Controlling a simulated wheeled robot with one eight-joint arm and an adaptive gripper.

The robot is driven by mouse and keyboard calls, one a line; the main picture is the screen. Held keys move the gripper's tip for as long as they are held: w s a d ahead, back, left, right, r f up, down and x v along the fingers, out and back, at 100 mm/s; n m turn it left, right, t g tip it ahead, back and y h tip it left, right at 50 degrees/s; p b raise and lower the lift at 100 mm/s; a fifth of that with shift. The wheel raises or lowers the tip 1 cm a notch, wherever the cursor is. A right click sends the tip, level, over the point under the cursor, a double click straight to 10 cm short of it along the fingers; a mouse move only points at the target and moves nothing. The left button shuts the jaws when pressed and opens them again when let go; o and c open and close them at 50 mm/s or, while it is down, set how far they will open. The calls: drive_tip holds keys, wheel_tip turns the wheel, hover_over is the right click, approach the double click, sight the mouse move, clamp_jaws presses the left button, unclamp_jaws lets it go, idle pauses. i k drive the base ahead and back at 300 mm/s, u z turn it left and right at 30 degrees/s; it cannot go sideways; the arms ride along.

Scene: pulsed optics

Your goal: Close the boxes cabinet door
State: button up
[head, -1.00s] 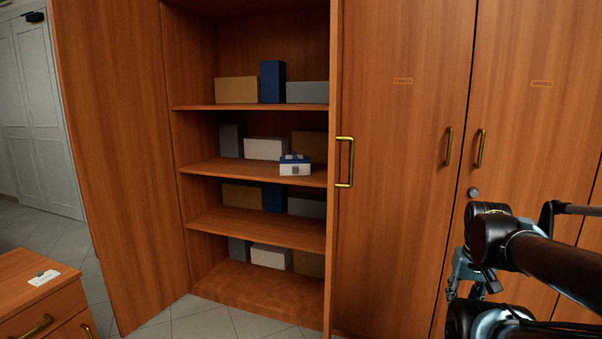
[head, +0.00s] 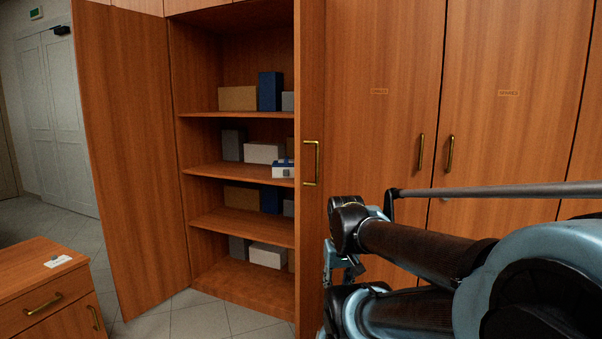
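The boxes cabinet stands open, with its shelves (head: 240,217) showing in the head view. Its left door (head: 125,150) is swung wide outward. Its right door (head: 311,90) stands partly open, seen nearly edge-on, with a brass handle (head: 312,163) and hiding the right ends of the shelves. My gripper (head: 340,262) is low, just right of that door's edge and below the handle. It is partly hidden by my arm; I cannot tell whether its fingers are open or whether it touches the door.
Several boxes (head: 238,98) stand on the shelves, with a white-and-blue case (head: 283,169) on the second. Closed labelled cabinets (head: 510,130) with brass handles fill the right. A low drawer unit (head: 45,290) stands at the front left. Tiled floor (head: 205,318) is free between.

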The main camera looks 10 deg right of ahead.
sight(310, 15)
drive_tip(key=u, duration=0.1)
drive_tip(key=i, duration=0.5)
drive_tip(key=z, duration=0.1)
drive_tip(key=k, duration=1.65)
drive_tip(key=z, duration=0.6)
drive_tip(key=i, duration=0.55)
drive_tip(key=u, duration=0.3)
